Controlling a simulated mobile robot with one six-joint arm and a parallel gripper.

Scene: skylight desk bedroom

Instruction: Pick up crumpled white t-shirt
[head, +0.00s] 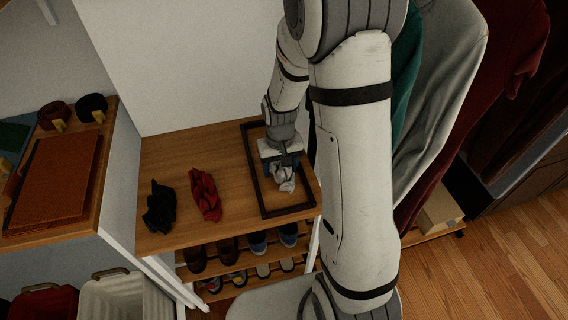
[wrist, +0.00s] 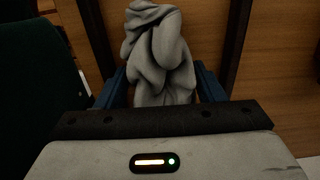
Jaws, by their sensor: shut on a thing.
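The crumpled white t-shirt (head: 284,180) is a small bunched light-grey cloth at my gripper, over the area inside a dark rectangular frame (head: 262,186) on the wooden shelf top. In the wrist view the t-shirt (wrist: 160,55) shows folded and bunched between the blue fingers. My gripper (head: 283,166) points down and is shut on the t-shirt; it also shows in the wrist view (wrist: 162,92). I cannot tell whether the cloth touches the wood. The fingertips are partly hidden by the cloth.
A crumpled red cloth (head: 205,195) and a black cloth (head: 160,207) lie left on the wooden top (head: 180,150). Shoes (head: 227,249) sit on racks below. Hanging clothes (head: 440,85) are close on the right. A white basket (head: 124,298) stands lower left.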

